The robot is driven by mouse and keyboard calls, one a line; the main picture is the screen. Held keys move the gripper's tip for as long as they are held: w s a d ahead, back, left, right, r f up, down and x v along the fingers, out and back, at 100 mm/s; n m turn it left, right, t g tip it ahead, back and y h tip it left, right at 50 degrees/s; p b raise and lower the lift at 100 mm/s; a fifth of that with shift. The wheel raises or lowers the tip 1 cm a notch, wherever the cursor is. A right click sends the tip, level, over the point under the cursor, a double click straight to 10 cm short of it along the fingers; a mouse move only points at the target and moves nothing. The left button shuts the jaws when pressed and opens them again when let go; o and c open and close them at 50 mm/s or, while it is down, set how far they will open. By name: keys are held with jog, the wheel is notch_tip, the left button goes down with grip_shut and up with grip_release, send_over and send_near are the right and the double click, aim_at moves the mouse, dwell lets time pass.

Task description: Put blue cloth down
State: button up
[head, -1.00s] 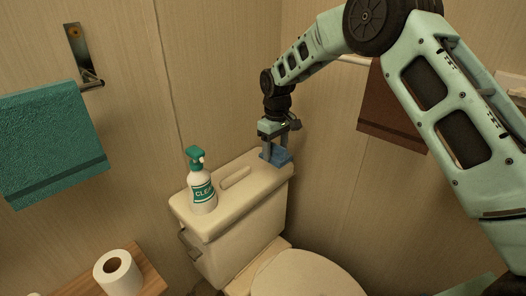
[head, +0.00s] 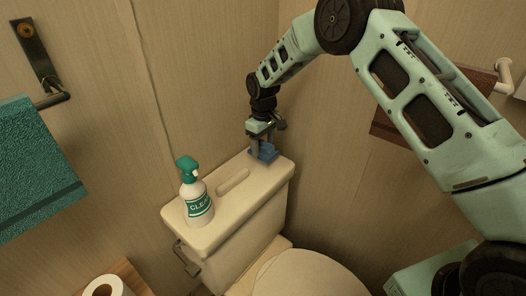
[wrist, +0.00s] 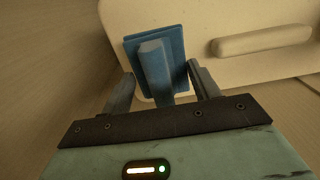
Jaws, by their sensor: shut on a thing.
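The blue cloth (head: 268,154) is at the right end of the toilet tank lid (head: 213,219). In the wrist view the cloth (wrist: 178,39) is a flat blue square with a raised ridge in the middle. My gripper (head: 264,147) points down over that end of the lid. In the wrist view my gripper (wrist: 160,74) has its two fingers on either side of the ridge, shut on the cloth. The cloth is at or very close to the lid surface; I cannot tell whether it rests fully on it.
A spray bottle (head: 197,203) with a green top stands on the lid's left part. A raised bar (head: 233,181) is on the lid between bottle and cloth. Walls close in behind. A teal towel (head: 35,165) hangs at left, a toilet roll (head: 106,287) below it.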

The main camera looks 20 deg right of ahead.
aim_at(263, 152)
jog(key=shift+f, duration=1.7)
jog(key=shift+f, duration=0.15)
jog(key=o, duration=0.9)
jog(key=shift+o, duration=0.2)
